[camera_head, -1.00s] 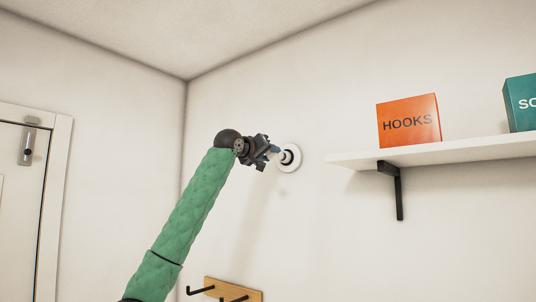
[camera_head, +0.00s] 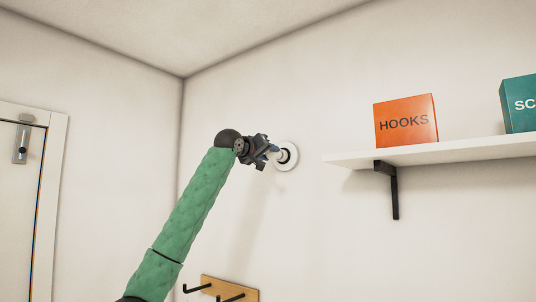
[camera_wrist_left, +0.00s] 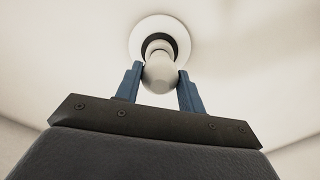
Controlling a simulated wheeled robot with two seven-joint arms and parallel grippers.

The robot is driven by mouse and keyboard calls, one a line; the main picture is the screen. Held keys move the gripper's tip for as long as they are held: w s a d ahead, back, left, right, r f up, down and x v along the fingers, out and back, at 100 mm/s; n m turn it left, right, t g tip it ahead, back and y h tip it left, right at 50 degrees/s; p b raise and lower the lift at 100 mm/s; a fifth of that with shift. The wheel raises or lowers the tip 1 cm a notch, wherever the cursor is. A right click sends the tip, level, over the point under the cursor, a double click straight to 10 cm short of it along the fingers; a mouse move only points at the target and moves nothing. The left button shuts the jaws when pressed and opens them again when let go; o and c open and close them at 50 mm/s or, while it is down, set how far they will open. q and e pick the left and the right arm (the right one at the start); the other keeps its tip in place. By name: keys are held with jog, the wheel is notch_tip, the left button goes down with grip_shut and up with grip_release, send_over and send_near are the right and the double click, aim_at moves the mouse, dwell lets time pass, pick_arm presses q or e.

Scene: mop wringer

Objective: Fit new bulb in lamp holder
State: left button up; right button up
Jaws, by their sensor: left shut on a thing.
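The lamp holder is a round white plate with a dark ring, mounted on the wall in the head view (camera_head: 292,155); it also shows at the top of the left wrist view (camera_wrist_left: 178,32). My left gripper (camera_head: 270,153) is right in front of it. In the left wrist view, its blue fingers (camera_wrist_left: 160,80) are shut on a white bulb (camera_wrist_left: 159,75). The bulb's neck points at the holder's dark ring and overlaps its middle. I cannot tell whether the bulb's base is inside the holder or just short of it. My right gripper is not in view.
A white shelf (camera_head: 450,152) on a black bracket (camera_head: 394,190) sticks out right of the holder. It carries an orange HOOKS box (camera_head: 406,121) and a teal box (camera_head: 520,104). A wooden hook rail (camera_head: 230,288) is below. A door (camera_head: 20,210) is at left.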

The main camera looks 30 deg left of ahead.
pick_arm(q)
jog(key=shift+w, duration=0.1)
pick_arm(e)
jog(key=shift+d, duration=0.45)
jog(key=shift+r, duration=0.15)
pick_arm(q)
jog(key=shift+r+m+p, duration=0.2)
jog(key=shift+m+p, duration=0.3)
jog(key=shift+p, duration=0.1)
jog(key=shift+m+p, duration=0.5)
jog(key=shift+m, duration=0.6)
jog(key=shift+f+m, duration=0.2)
jog(key=shift+m, duration=1.5)
jog(key=m, duration=0.3)
jog(key=shift+m, duration=0.3)
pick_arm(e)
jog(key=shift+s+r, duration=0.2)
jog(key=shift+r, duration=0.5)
